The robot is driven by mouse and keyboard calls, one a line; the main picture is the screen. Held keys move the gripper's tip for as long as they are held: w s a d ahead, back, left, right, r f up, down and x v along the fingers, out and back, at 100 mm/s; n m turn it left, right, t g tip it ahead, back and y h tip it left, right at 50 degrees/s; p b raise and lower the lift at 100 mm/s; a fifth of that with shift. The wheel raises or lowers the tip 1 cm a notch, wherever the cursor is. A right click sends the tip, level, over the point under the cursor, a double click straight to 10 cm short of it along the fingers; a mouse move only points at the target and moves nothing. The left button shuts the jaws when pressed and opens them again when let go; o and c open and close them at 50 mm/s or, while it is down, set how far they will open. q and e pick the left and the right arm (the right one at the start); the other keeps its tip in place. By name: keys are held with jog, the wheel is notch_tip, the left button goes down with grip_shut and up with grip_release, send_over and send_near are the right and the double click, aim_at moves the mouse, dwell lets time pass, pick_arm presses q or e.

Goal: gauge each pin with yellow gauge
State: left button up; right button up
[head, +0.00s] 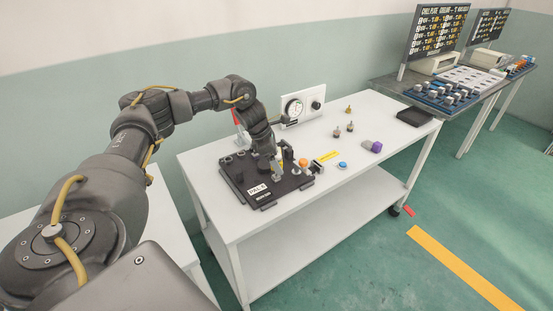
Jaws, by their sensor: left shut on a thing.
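My left gripper (275,172) points down over the black fixture plate (262,203) on the white table. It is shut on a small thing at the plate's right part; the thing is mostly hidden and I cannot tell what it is. A yellow strip (328,156) lies right of the plate; I cannot tell whether it is a gauge or a label. Small brass and dark pin-like pieces (337,132) stand farther back, with another (350,128) beside them and one (349,110) behind. My right gripper is not in view.
An orange-topped piece (303,162), a blue round piece (342,166) and a purple block (377,147) sit toward the front edge. A black tray (414,117) is at the right end. The table between is mostly clear.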

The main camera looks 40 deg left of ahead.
pick_arm(q)
jog(key=shift+f, duration=0.2)
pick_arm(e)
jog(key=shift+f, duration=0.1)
